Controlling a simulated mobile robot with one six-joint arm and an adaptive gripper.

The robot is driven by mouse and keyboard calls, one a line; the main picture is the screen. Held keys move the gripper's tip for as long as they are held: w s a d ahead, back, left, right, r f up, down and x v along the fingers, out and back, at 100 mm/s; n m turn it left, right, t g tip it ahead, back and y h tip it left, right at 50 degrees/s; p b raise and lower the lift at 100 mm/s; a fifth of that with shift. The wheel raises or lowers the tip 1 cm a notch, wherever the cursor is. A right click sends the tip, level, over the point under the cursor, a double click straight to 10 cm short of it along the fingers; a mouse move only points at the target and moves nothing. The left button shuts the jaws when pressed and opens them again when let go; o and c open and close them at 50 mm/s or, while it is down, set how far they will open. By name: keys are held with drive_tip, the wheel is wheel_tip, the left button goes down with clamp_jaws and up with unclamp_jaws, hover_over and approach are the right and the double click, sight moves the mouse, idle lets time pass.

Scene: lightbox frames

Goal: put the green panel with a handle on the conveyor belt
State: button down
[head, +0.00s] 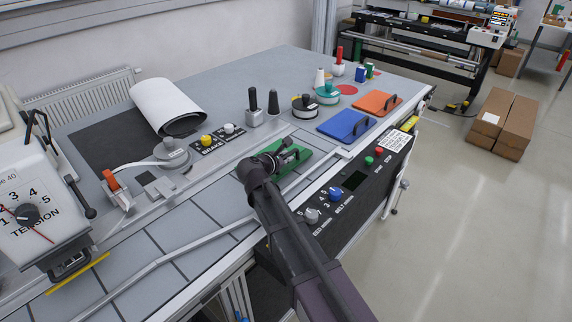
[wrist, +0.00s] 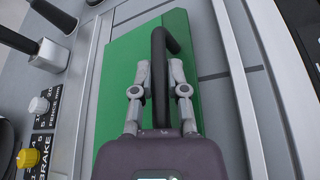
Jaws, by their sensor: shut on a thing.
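The green panel (head: 303,157) lies under my gripper (head: 283,156) near the front of the long grey table. In the wrist view the green panel (wrist: 118,85) fills the middle, with its black handle (wrist: 160,45) standing up from it. My gripper (wrist: 162,80) is shut on the handle, one finger on each side. I cannot tell whether the panel touches the surface below. A grey segmented surface (head: 190,230), which looks like the conveyor belt, runs along the front left. My gripper and arm hide part of the panel in the head view.
A blue panel (head: 340,127) and an orange panel (head: 372,104) with handles lie to the right. A control box (head: 345,185) with knobs runs along the front edge. Spools, black posts (head: 273,101) and a paper roll (head: 165,105) stand behind. A rail (head: 165,260) crosses the grey segments.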

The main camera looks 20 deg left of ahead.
drive_tip(key=shift+f+b, duration=0.35)
drive_tip(key=shift+f, duration=0.3)
drive_tip(key=c, duration=0.7)
unclamp_jaws()
drive_tip(key=shift+o, duration=0.2)
drive_tip(key=shift+s+r, duration=0.1)
drive_tip(key=shift+s, duration=0.05)
drive_tip(key=p+v, duration=0.4)
drive_tip(key=v, duration=0.6)
drive_tip(key=shift+s+r, duration=0.15)
drive_tip(key=shift+s+a+r, duration=0.15)
drive_tip(key=shift+s, duration=0.5)
